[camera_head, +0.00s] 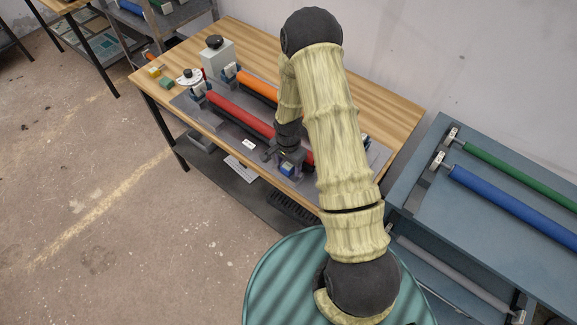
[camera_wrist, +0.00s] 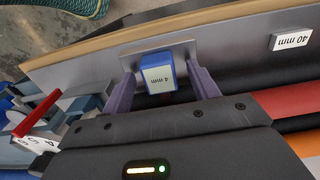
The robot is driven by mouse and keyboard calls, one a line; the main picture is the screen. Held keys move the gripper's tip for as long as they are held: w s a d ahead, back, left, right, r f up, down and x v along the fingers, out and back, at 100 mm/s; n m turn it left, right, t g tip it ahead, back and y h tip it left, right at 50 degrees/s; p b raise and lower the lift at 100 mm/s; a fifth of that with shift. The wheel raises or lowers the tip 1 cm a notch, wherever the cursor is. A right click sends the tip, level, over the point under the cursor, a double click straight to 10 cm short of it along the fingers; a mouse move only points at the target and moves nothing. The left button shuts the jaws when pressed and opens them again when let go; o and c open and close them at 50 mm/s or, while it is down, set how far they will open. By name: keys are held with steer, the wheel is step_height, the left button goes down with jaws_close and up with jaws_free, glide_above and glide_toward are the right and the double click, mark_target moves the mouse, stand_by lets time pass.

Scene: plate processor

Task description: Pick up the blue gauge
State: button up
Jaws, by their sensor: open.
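The blue gauge (camera_wrist: 157,76) is a small blue block with a white label reading 4 mm. In the wrist view it stands on a grey plate (camera_wrist: 184,52), between the fingertips of my gripper (camera_wrist: 161,88). My gripper is open, with one purple-grey finger on each side of the gauge. I cannot tell whether either finger touches it. In the head view the gauge (camera_head: 288,169) shows as a small blue spot near the table's front edge, just below my gripper (camera_head: 280,155).
The wooden table (camera_head: 240,36) carries a red roller (camera_head: 240,114) and an orange roller (camera_head: 257,86). A label reading 40 mm (camera_wrist: 291,42) lies beside the gauge. A blue-grey rack (camera_head: 445,207) with green and blue rollers stands at the right. Floor at the left is clear.

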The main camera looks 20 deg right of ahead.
mark_target(288, 165)
stand_by(0.3)
steer(key=c, duration=1.2)
steer(key=shift+r, duration=0.1)
step_height(288, 165, up, 10)
steer(key=b, duration=0.2)
steer(key=shift+b, duration=0.4)
